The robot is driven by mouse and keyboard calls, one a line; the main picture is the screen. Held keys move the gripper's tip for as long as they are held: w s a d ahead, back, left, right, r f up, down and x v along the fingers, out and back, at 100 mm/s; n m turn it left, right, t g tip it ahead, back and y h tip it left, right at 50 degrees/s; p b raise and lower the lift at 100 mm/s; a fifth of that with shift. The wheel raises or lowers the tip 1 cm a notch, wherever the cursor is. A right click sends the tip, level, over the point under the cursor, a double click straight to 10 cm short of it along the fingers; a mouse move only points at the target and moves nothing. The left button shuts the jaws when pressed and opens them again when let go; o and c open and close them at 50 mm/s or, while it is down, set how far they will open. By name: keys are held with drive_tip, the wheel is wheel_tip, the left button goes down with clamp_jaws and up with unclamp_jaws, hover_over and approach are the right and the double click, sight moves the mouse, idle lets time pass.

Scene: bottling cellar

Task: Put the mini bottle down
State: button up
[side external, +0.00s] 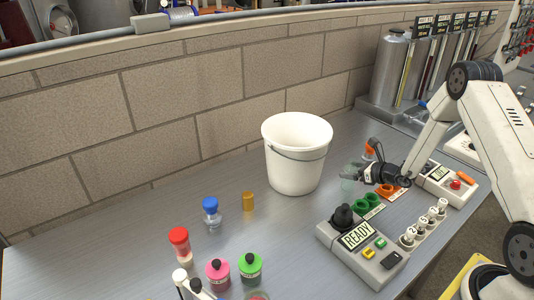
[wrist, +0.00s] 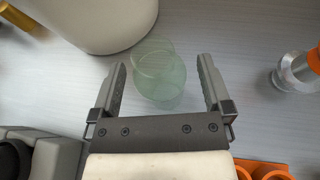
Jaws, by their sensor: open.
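My gripper (side external: 364,174) is open, low over the table beside the white bucket. In the wrist view, my gripper (wrist: 161,64) has its two fingers apart, with a pale green see-through glass piece (wrist: 160,82) between them and clear space on both sides. The same glass piece (side external: 348,183) shows faintly at the fingertips in the side view; I cannot tell whether it is a bottle or a cup. A small clear bottle with an orange cap (wrist: 297,72) stands to the right of the fingers. Its orange cap (side external: 369,151) shows behind my gripper in the side view.
The white bucket (side external: 297,158) stands close left of my gripper. A control box (side external: 360,247), green rings (side external: 368,203) and orange rings (wrist: 262,171) lie nearby. Blue-capped (side external: 211,215) and red-capped (side external: 180,246) bottles stand at front left. Table left of the bucket is largely clear.

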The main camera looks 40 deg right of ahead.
drive_tip(key=v, duration=1)
drive_tip(key=shift+s, duration=0.1)
idle(0.3)
drive_tip(key=s+a+r+n+g+y, duration=0.1)
drive_tip(key=a+r+n+g+y, duration=0.2)
drive_tip(key=a+n, duration=0.35)
drive_tip(key=s+a+n+g+y, duration=0.2)
drive_tip(key=a+n+g, duration=0.25)
drive_tip(key=a, duration=0.35)
drive_tip(key=s+a+r+n+g+h, duration=0.1)
drive_tip(key=s+a+r+n+h, duration=0.2)
drive_tip(key=n, duration=0.8)
drive_tip(key=s+a+r+n+g+h, duration=0.2)
drive_tip(key=s+a+r+n+h, duration=0.1)
drive_tip(key=n, duration=0.8)
drive_tip(key=shift+s+a+r+n+h, duration=0.4)
drive_tip(key=shift+s+a+h, duration=0.4)
drive_tip(key=shift+s+a, duration=0.35)
